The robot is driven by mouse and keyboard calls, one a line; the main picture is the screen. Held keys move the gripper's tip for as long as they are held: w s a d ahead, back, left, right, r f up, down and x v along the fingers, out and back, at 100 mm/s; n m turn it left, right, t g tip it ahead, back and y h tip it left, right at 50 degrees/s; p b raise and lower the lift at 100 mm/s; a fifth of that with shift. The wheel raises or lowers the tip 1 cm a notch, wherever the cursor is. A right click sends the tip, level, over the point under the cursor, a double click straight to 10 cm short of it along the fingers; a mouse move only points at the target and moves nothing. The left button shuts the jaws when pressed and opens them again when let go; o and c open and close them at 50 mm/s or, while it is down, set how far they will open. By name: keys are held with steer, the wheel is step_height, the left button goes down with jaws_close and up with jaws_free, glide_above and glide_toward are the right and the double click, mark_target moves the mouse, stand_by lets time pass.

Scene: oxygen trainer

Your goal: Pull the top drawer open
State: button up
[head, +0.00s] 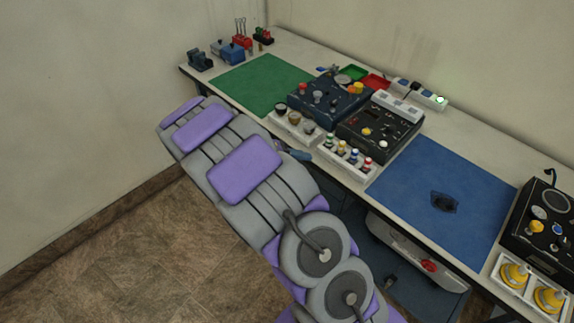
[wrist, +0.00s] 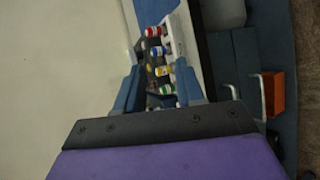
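In the wrist view, which is turned sideways, a dark blue drawer unit is on the right, below the bench. The top drawer (wrist: 222,62), nearest the bench edge, looks shut. A pale handle (wrist: 232,91) shows on its front, partly behind my gripper. A second drawer front (wrist: 246,58) with a longer pale handle (wrist: 262,98) lies beyond it. My gripper (wrist: 158,72) has its two blue fingers apart with nothing held between them. In the head view my gripper (head: 297,155) is at the bench's front edge, and my arm hides much of the drawers.
A white rack of small bottles (head: 347,158) stands at the bench edge close to my gripper. Black instrument boxes (head: 380,128), a green mat (head: 262,84) and a blue mat (head: 445,195) cover the bench (head: 470,125). An orange-red item (wrist: 274,94) is by the lower handle.

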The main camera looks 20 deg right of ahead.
steer(key=w+a+f+n+t+h+p, duration=0.15)
steer(key=w+a+f+t, duration=0.35)
steer(key=f, duration=0.5)
steer(key=w+a+f+n+t, duration=0.3)
steer(key=w+a+f, duration=0.4)
steer(key=f, duration=0.4)
steer(key=b+x, duration=0.3)
steer(key=x, duration=1.5)
steer(key=shift+w+d+r, duration=0.2)
steer(key=shift+d+r, duration=0.05)
steer(key=shift+r, duration=0.1)
steer(key=shift+c, duration=0.5)
jaws_close()
